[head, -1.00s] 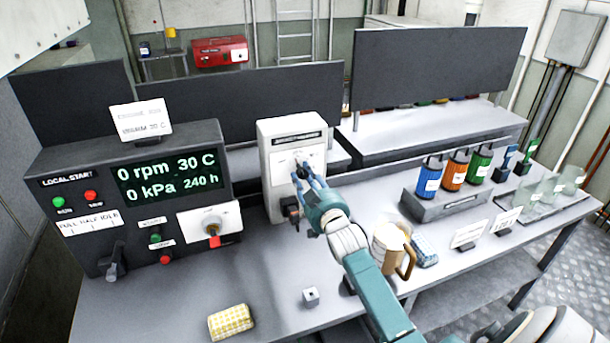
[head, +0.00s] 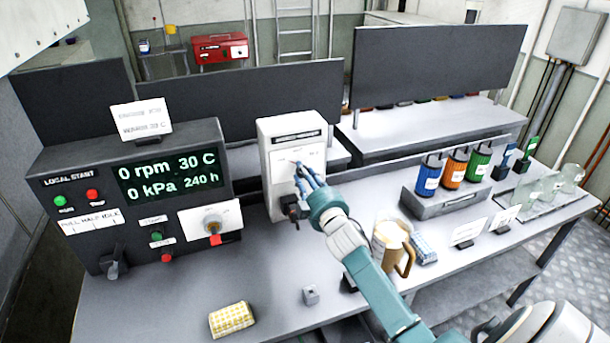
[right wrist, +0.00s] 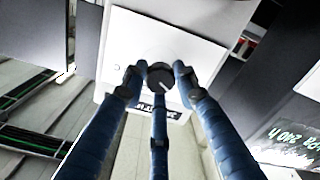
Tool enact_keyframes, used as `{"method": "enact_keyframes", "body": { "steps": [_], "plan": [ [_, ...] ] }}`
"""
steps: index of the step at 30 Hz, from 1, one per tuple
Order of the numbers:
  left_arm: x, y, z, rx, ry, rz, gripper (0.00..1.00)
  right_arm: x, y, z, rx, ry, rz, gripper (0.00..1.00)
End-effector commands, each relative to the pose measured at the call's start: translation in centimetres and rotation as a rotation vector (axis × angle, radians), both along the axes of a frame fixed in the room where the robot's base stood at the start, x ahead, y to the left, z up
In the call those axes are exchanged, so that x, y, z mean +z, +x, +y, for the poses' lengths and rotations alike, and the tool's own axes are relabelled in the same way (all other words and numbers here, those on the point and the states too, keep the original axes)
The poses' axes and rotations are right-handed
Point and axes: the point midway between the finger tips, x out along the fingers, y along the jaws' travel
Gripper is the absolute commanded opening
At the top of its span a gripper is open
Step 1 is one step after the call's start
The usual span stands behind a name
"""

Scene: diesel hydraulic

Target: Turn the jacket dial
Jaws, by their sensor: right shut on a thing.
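The jacket dial (right wrist: 160,76) is a round dark knob with a pale pointer line, on the front of a white box (head: 266,165) at the bench's middle. In the right wrist view its pointer slants down to the right. My right gripper (head: 304,174) has its blue fingers at the dial and is shut on it. The right wrist view shows its three fingers (right wrist: 159,88) around the knob. In the head view the fingers hide most of the dial. My left gripper is in neither view.
A dark control console (head: 60,250) reading 0 rpm and 30 C stands left of the box. A dark lever (head: 292,207) juts out below the dial. A tan mug (head: 389,240) stands near my right forearm.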

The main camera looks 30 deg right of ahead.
Motion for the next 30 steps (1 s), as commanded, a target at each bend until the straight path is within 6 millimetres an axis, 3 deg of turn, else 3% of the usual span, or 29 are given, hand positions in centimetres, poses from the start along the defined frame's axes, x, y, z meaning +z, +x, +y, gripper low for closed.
{"method": "enact_keyframes", "body": {
  "steps": [16, 17, 19, 30],
  "plan": [
    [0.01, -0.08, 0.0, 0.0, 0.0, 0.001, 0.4, 0.25, 0.07, 0.12, 0.002, -0.023, 0.001, 0.03],
    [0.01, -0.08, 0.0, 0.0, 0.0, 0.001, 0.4, 0.25, 0.07, 0.12, 0.002, -0.023, 0.001, 0.31],
    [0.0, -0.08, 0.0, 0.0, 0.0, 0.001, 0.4, 0.25, 0.07, 0.11, 0.002, -0.023, 0.001, 0.45],
    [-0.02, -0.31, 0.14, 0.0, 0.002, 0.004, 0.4, 0.0, -0.34, 0.15, 0.001, -0.023, 0.005, 0.48]
  ]
}}
